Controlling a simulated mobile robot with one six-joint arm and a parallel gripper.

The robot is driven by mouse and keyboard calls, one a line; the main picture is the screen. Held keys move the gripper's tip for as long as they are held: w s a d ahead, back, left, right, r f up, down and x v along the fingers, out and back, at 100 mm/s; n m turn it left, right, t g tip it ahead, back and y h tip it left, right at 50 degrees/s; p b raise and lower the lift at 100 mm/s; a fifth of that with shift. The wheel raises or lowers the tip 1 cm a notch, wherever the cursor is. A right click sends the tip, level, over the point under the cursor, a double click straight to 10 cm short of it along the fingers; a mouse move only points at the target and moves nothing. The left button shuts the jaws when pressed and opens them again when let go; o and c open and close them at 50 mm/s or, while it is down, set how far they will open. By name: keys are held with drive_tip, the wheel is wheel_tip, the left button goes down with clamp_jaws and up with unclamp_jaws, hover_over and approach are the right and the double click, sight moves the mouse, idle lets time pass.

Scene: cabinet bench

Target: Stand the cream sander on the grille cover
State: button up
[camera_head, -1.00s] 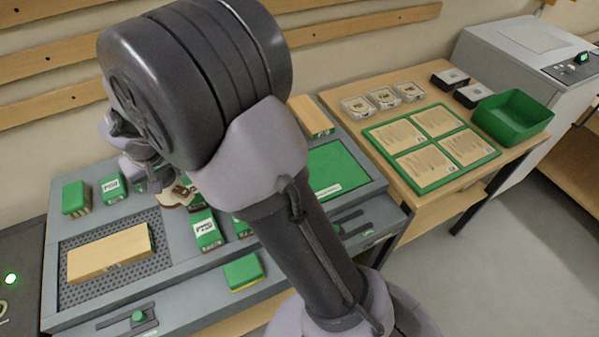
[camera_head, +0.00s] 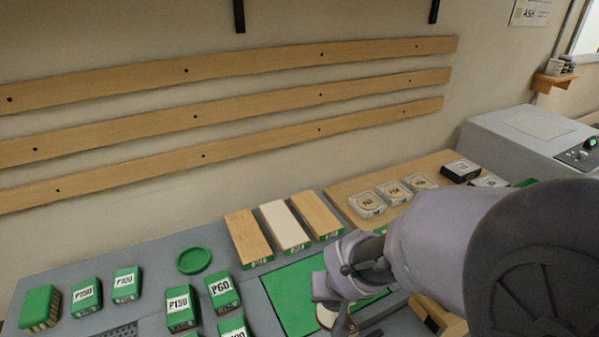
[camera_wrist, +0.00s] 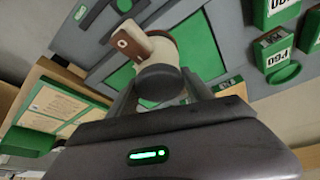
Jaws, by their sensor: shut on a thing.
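The cream sander (camera_wrist: 158,52) shows in the wrist view, with a brown part at one side and a dark round end towards me. My gripper (camera_wrist: 160,94) is shut on it, a finger on each side. In the head view my gripper (camera_head: 338,302) is over the green mat, and only a small cream part of the sander (camera_head: 326,315) shows under it. I cannot tell whether the sander touches the mat. The grille cover (camera_head: 124,331) shows only as a dark perforated strip at the lower left edge of the head view, left of my gripper.
Several labelled green boxes (camera_head: 181,308) stand between grille and mat. A green round dish (camera_head: 194,260) lies behind them. Wooden blocks (camera_head: 248,238) and a white-topped block (camera_head: 285,228) stand behind the green mat (camera_head: 290,292). Clear cases (camera_head: 367,204) lie at right.

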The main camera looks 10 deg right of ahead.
drive_tip(key=w+f+b, duration=0.1)
drive_tip(key=w, duration=1.1)
drive_tip(key=shift+d+f, duration=0.15)
drive_tip(key=shift+d, duration=0.2)
drive_tip(key=shift+f+b, duration=1.2)
drive_tip(key=shift+f, duration=0.75)
drive_tip(key=o, duration=1.6)
drive_tip(key=shift+r, duration=0.1)
drive_tip(key=s+a+r+m+p, duration=0.1)
drive_tip(key=s+r+p, duration=0.1)
drive_tip(key=s+r, duration=0.65)
drive_tip(key=s+r+m+p, duration=0.1)
drive_tip(key=s+r+p, duration=0.2)
drive_tip(key=s+r, duration=0.55)
drive_tip(key=s+a+r+m+t+y, duration=0.1)
drive_tip(key=s+a+r+y, duration=0.1)
drive_tip(key=s, duration=0.6)
drive_tip(key=shift+s+a+r+b, duration=0.25)
drive_tip(key=shift+a+r+b, duration=0.25)
drive_tip(key=shift+r, duration=0.45)
